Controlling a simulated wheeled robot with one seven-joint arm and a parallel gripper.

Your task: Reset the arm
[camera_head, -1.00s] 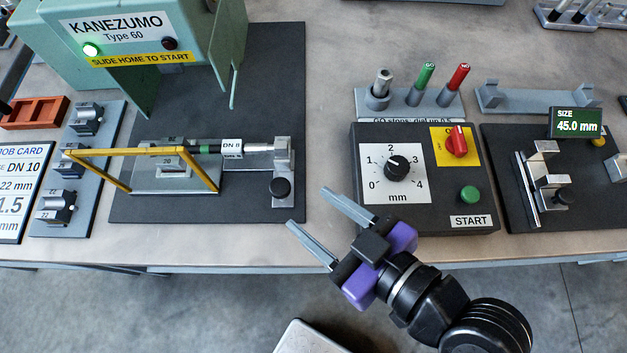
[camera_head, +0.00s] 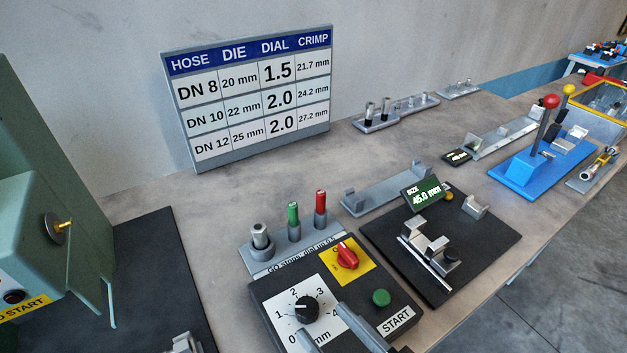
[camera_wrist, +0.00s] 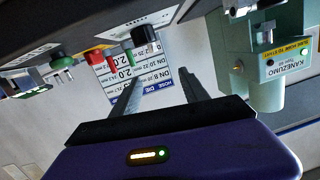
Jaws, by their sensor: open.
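My gripper (camera_head: 321,322) shows at the bottom edge of the head view, with its two finger tips apart in front of the dial control box (camera_head: 268,297). In the wrist view my gripper (camera_wrist: 160,68) is open, with nothing between the fingers. The rest of my arm is out of the head view. I cannot tell whether the fingers touch the box; they overlap its lower front in the picture.
The green press (camera_head: 40,200) stands at left; it also shows in the wrist view (camera_wrist: 262,75). A hose chart (camera_head: 250,95) leans at the back. The size gauge (camera_head: 480,262) and a blue lever fixture (camera_head: 540,170) stand to the right. Bench between chart and press is clear.

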